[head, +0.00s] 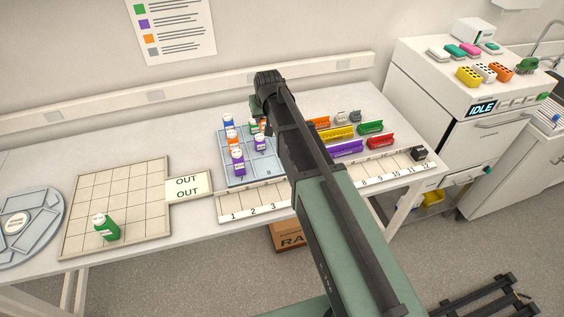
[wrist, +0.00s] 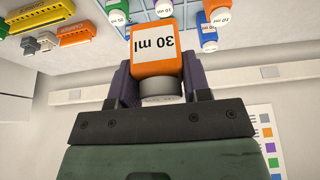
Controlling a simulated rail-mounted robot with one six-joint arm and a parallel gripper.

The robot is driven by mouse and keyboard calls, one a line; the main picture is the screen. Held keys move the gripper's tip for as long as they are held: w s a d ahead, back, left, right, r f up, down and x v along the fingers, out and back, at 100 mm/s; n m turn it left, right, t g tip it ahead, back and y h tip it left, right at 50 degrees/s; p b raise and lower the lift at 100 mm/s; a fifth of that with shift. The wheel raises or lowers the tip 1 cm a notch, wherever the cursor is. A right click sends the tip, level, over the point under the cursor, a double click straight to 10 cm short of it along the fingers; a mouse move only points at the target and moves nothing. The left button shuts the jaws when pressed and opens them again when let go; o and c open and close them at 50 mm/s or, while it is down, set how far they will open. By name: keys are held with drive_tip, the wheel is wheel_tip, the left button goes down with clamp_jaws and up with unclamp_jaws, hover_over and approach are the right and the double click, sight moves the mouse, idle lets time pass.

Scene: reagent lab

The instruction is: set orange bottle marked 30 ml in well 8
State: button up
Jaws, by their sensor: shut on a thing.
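My gripper (wrist: 157,85) is shut on an orange bottle (wrist: 157,50) whose white label reads 30 ml; its grey cap points toward the gripper's base in the wrist view. In the head view my arm hides the gripper's jaws, and I cannot make out the held bottle there. The pale blue well tray (head: 254,178) stands on the bench left of my arm, with purple, orange, blue and green-marked bottles in it. Its front row shows a 7 and an 8, and the spot at 8 looks bare. My arm covers the tray's right side.
A purple bottle (head: 238,162) stands at 7. A numbered strip (head: 250,205) runs along the bench front. Coloured racks (head: 346,148) lie right of my arm.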

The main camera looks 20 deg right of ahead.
drive_tip(key=f+b, duration=2)
drive_tip(key=shift+a+f, duration=0.2)
drive_tip(key=shift+f, duration=0.1)
drive_tip(key=shift+r, duration=0.35)
drive_tip(key=shift+f, duration=0.25)
drive_tip(key=o, duration=0.9)
drive_tip(key=p+v, duration=1.2)
drive_tip(key=v, duration=0.1)
drive_tip(key=s+f+g+b, duration=0.1)
drive_tip(key=s+g, duration=0.1)
drive_tip(key=s, duration=0.9)
drive_tip(key=s+f+g+b, duration=0.1)
drive_tip(key=s+f+g, duration=0.1)
drive_tip(key=s, duration=0.8)
drive_tip(key=shift+s+f, duration=0.3)
drive_tip(key=shift+s, duration=0.1)
